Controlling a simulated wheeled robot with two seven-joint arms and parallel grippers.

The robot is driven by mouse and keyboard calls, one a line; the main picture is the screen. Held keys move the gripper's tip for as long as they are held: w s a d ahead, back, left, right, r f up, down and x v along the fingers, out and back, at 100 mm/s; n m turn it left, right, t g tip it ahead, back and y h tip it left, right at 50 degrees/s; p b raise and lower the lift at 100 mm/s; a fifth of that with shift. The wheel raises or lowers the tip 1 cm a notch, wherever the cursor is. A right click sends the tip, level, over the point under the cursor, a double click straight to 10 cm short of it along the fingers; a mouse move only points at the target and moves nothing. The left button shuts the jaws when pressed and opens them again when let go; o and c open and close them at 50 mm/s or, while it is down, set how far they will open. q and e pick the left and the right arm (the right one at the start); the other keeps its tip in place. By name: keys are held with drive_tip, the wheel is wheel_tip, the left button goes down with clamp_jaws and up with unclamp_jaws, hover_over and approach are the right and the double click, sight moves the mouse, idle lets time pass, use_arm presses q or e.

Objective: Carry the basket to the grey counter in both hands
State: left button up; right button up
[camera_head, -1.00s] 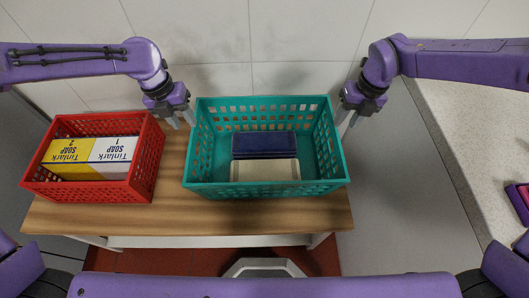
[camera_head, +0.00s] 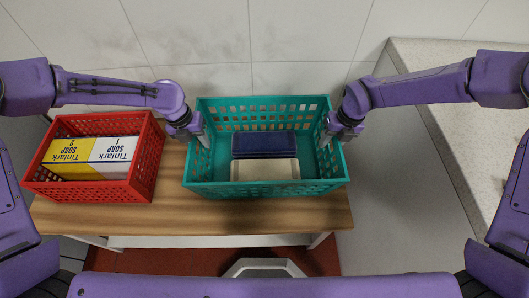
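The teal basket (camera_head: 265,188) stands upright on the wooden table, with a dark blue block (camera_head: 263,143) and a cream block (camera_head: 265,170) inside. My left gripper (camera_head: 201,136) is at the basket's left wall, with a grey finger showing on the inner side of the rim. My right gripper (camera_head: 333,138) is at the right wall, also with a finger on the inner side. The outer fingers are largely hidden, so I cannot tell whether either gripper is closed on the wall. The grey counter (camera_head: 440,125) is at the right.
A red basket (camera_head: 143,178) with yellow and white soap boxes (camera_head: 90,157) stands close to the left of the teal one. The wooden table (camera_head: 240,216) ends just right of the teal basket. A tiled wall is behind.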

use_arm(q)
clamp_jaws()
use_arm(e)
clamp_jaws()
use_arm(q)
drive_tip(key=shift+r, duration=0.1)
use_arm(e)
drive_tip(key=shift+w+r, duration=0.1)
idle(0.9)
